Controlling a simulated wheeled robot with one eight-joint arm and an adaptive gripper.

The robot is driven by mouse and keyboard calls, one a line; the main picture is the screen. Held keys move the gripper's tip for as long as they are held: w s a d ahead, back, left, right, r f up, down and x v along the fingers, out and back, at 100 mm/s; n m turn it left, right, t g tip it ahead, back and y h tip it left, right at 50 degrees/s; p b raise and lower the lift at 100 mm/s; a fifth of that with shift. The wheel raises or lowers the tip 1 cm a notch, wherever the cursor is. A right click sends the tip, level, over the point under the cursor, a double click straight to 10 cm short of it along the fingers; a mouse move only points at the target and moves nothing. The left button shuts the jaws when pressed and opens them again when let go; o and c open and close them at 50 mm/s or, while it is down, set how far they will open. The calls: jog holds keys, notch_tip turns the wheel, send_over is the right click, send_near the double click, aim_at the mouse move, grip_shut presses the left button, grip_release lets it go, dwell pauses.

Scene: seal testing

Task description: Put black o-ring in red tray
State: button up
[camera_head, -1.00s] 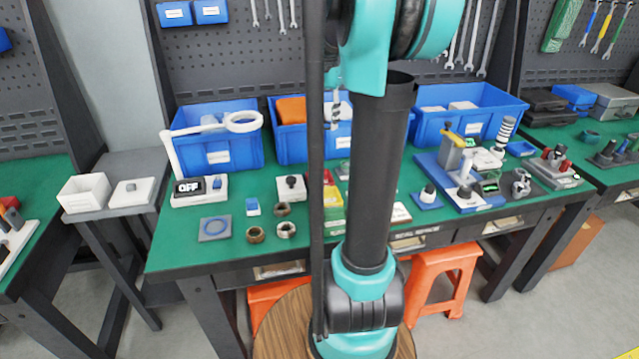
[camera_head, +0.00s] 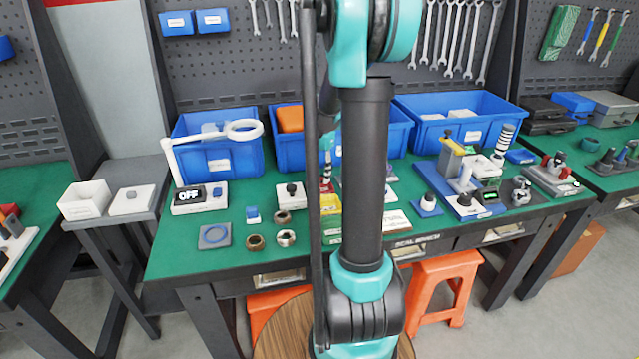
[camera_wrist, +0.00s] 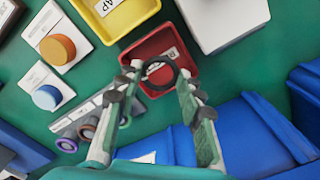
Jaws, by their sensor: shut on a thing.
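In the wrist view my gripper (camera_wrist: 158,82) is shut on the black o-ring (camera_wrist: 161,88), a thin dark ring held between its two fingertips. The red tray (camera_wrist: 134,52), with a white label inside, lies beyond the fingertips, and the ring overlaps it in the picture. The ring seems to be above the tray; the exact height is hard to tell. In the head view the red tray (camera_head: 325,187) is a small patch mostly hidden by my arm, and the ring cannot be made out.
The yellow tray (camera_wrist: 117,20) sits beside the red tray. A white block (camera_wrist: 208,28) stands on its other side. A grey holder with several coloured rings (camera_wrist: 88,130) lies near the gripper. Blue bins (camera_wrist: 248,135) stand close by the fingers.

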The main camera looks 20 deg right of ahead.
aim_at(319, 190)
jog(key=shift+f, duration=1.95)
jog(key=o, duration=0.5)
jog(key=shift+f, duration=0.15)
notch_tip(319, 190, up, 12)
jog(key=shift+r, duration=0.2)
